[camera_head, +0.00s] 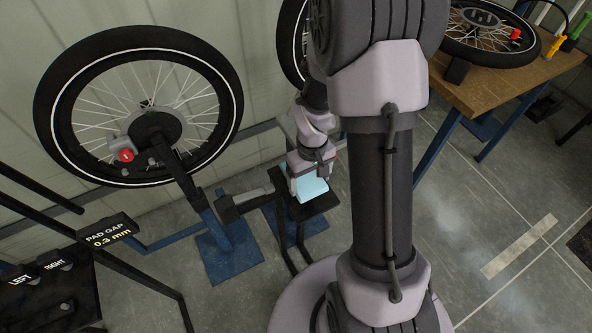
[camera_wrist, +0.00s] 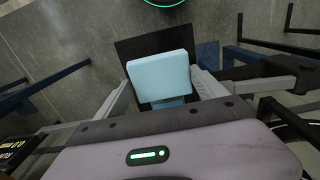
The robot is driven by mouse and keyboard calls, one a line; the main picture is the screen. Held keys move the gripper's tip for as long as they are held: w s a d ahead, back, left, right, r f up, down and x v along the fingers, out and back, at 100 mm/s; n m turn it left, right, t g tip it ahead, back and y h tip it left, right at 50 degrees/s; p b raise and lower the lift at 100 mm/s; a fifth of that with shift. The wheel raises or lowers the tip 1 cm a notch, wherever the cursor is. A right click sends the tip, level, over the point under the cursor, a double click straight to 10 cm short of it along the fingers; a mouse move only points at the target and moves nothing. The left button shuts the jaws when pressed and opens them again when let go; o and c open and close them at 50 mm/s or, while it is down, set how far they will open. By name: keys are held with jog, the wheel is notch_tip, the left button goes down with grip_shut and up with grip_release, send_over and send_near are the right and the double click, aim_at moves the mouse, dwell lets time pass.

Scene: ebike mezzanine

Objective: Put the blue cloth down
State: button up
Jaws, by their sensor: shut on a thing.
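The blue cloth (camera_head: 311,188) is a pale blue folded block at the end of my gripper (camera_head: 308,178), over a small dark stand top (camera_head: 322,205). In the wrist view the blue cloth (camera_wrist: 160,76) sits between the two fingers of my gripper (camera_wrist: 162,98), which is shut on it. The dark plate of the stand (camera_wrist: 128,50) shows behind and below the cloth in that view. I cannot tell whether the cloth touches the stand top.
A wheel (camera_head: 140,108) on a blue-footed stand is at left, beside a "PAD GAP 0.3 mm" display (camera_head: 108,232). A wooden bench (camera_head: 490,88) with another wheel (camera_head: 490,35) is at upper right. Grey floor (camera_head: 475,200) at right is mostly clear.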

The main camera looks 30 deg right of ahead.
aim_at(311, 185)
jog(key=f+b, duration=0.1)
jog(key=f, duration=0.1)
jog(key=f+b, duration=0.1)
jog(key=shift+s+f+b, duration=0.3)
jog(key=shift+s+f, duration=0.1)
jog(key=shift+r, duration=0.2)
jog(key=shift+s+f, duration=0.15)
jog(key=shift+f, duration=0.05)
jog(key=o, duration=1.1)
jog(key=shift+r, duration=0.1)
jog(key=shift+r, duration=0.1)
